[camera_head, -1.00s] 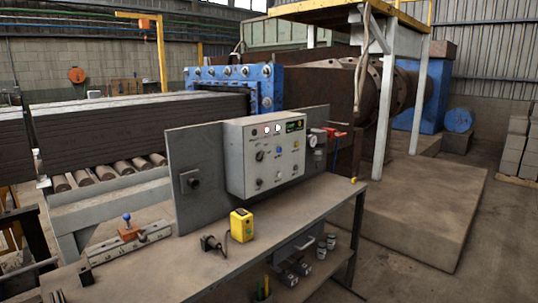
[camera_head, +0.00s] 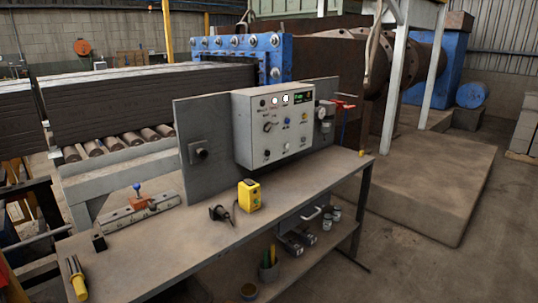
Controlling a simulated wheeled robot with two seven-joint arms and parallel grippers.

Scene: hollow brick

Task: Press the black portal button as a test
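A light grey control box (camera_head: 244,135) is mounted on an upright grey panel (camera_head: 215,180) at the back of the workbench. Its face carries several small buttons and knobs, two lit white lamps and a green display (camera_head: 304,98). A separate black round button or knob (camera_head: 200,153) projects from a small plate on the panel, left of the box. Labels are too small to read, so I cannot tell which control is the portal button. Neither of my grippers is in view.
The workbench (camera_head: 185,250) carries a yellow box (camera_head: 249,196), a black plug-like piece (camera_head: 220,213), a blue-knobbed fixture (camera_head: 138,205) and a yellow-handled tool (camera_head: 76,279). Cups stand on its lower shelf. Dark stacked slabs (camera_head: 110,105) lie behind. Open floor lies to the right.

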